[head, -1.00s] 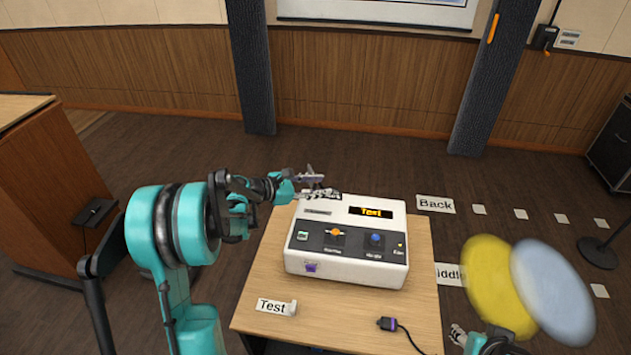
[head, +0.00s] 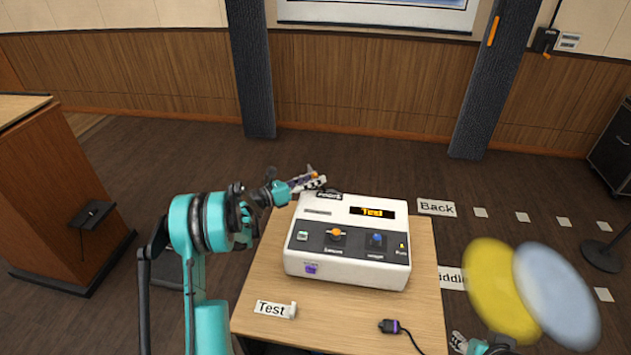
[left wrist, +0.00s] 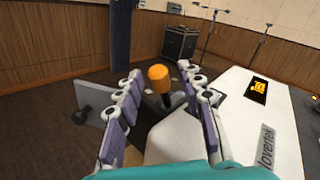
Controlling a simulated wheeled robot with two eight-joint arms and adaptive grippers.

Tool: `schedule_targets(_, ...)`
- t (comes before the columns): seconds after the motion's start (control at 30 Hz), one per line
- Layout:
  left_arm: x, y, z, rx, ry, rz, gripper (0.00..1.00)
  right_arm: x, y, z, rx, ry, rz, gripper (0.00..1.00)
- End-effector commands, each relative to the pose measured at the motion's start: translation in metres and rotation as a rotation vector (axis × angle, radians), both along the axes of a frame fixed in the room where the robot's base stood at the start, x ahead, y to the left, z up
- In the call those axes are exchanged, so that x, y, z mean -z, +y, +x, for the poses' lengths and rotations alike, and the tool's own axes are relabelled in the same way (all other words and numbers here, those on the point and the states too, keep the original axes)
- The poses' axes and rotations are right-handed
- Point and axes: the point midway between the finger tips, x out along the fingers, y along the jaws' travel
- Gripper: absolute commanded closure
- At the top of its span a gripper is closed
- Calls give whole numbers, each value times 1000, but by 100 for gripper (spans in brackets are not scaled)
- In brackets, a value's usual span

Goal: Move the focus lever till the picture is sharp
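A lever with an orange knob (left wrist: 160,77) on a dark stem stands between the spread fingers of my left gripper (left wrist: 160,108) in the left wrist view. The knob looks nearer the right finger; contact cannot be told. The console's display reads "Test". Only the lower edge of the wall picture (head: 385,12) shows, so its sharpness cannot be judged. My right gripper (head: 460,342) is partly in view at the bottom right.
Blurred yellow (head: 490,290) and pale blue (head: 558,292) ovals appear at right.

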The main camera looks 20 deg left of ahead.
Motion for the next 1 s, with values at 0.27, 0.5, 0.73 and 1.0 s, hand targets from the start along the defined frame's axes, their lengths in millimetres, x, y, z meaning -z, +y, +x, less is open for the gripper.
schedule_targets(0.27, 0, -5, 7, 0, -1, 1, 62, 2, 0, 0, 0, 0, 0, 60)
schedule_targets(0.5, -1, -5, 6, 0, -1, 1, 99, 2, 0, 0, 0, 0, 0, 60)
schedule_targets(0.73, -3, -7, 7, 1, 3, 16, 100, -1, 0, 0, 0, 0, 0, 60)
schedule_targets(1.0, -12, -26, 10, 2, 42, 212, 100, -20, 0, 0, 0, 0, 0, 60)
